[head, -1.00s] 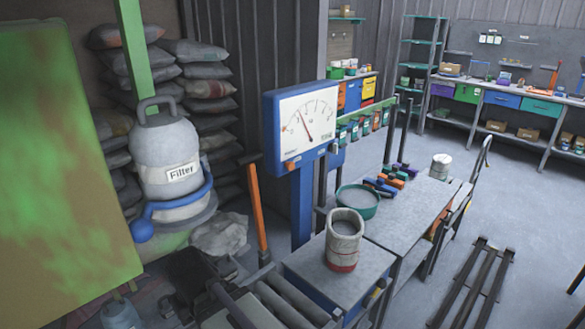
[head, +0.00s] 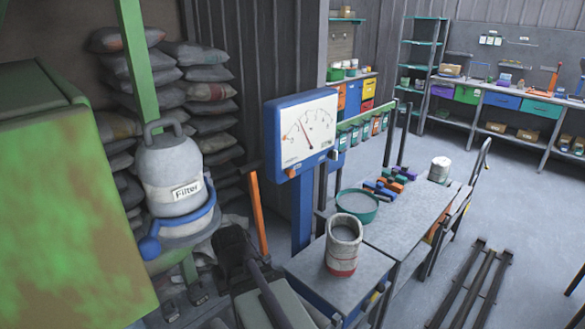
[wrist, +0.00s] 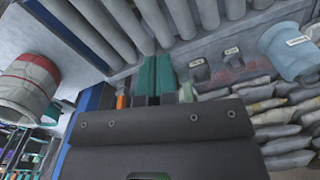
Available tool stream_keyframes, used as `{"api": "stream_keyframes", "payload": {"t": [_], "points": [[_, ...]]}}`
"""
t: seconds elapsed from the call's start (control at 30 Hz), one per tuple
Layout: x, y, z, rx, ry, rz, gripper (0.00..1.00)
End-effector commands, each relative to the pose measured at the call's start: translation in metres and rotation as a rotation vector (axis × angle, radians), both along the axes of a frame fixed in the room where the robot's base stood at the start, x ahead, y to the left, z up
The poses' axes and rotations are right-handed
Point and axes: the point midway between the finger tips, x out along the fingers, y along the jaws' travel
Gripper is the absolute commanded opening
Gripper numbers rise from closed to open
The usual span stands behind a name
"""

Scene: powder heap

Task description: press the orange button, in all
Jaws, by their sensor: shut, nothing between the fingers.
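In the head view a blue-framed dial gauge (head: 300,132) stands on a blue post. A small orange piece, possibly the orange button (head: 291,172), shows at its lower left edge; it is too small to be sure. My gripper (wrist: 156,70) shows in the wrist view with two teal fingers shut together and nothing between them. A small orange patch (wrist: 122,101) shows beside the fingers; I cannot tell whether it is the button. Grey rollers (wrist: 155,20) lie beyond the fingertips. My fingertips cannot be made out in the head view.
A red-and-white can (head: 342,258) stands on the near bench, with a green bowl (head: 357,207) behind it. A filter vessel (head: 172,170) and stacked sacks (head: 208,90) are at left. An orange upright bar (head: 258,215) stands left of the gauge post.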

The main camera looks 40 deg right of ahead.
Motion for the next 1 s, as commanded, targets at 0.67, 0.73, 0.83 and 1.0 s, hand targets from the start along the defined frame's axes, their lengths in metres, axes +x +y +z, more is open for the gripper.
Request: {"api": "stream_keyframes", "payload": {"t": [0.67,0.73,0.83,1.0], "points": [[-0.004,-0.312,0.132,0.393,-0.491,-1.4,0.0],[0.008,-0.329,0.14,0.499,-0.556,-1.573,0.0],[0.023,-0.335,0.148,0.636,-0.605,-1.76,0.0],[0.025,-0.337,0.151,0.69,-0.608,-1.865,0.0]]}}
